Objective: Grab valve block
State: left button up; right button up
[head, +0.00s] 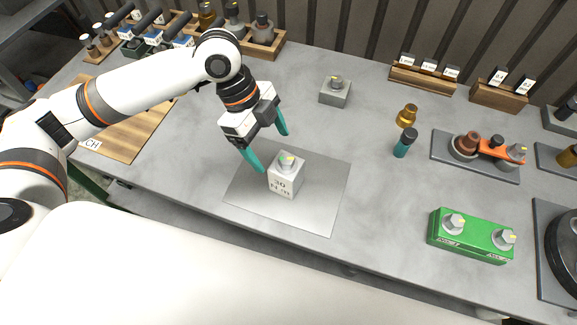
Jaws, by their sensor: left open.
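A white cube-shaped block (285,178) with dark lettering and a grey knob on top stands upright on a light grey mat (322,205). I cannot tell for certain that it is the valve block, as other knobbed blocks are in view. My left gripper (274,151) is open and empty, its teal fingers spread above and just behind the white block, pointing down toward it. Whether a finger touches the block is hard to tell. A grey block with one knob (335,94) stands farther back. A green block with two knobs (470,238) is at the right. My right gripper is not seen.
A teal cylinder with a dark cap (404,144) and a brass fitting (408,115) stand right of centre. A grey tray (448,164) holds an orange part. Wooden racks (421,82) line the back. The table around the mat is clear.

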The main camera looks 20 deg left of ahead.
aim_at(287, 168)
pick_arm(q)
jog(key=shift+s+x, duration=0.2)
jog(key=shift+x, duration=1)
jog(key=shift+d+f, duration=0.2)
jog(key=shift+f, duration=0.1)
jog(key=x, duration=0.1)
jog(key=p+x, duration=0.1)
jog(key=x, duration=0.1)
jog(key=w+x, duration=0.1)
jog(key=x, duration=0.1)
jog(key=shift+d+r, duration=0.1)
jog(key=shift+d, duration=0.1)
jog(key=shift+f, duration=0.25)
jog(key=c, duration=1.6)
jog(key=shift+r, duration=0.15)
grip_shut()
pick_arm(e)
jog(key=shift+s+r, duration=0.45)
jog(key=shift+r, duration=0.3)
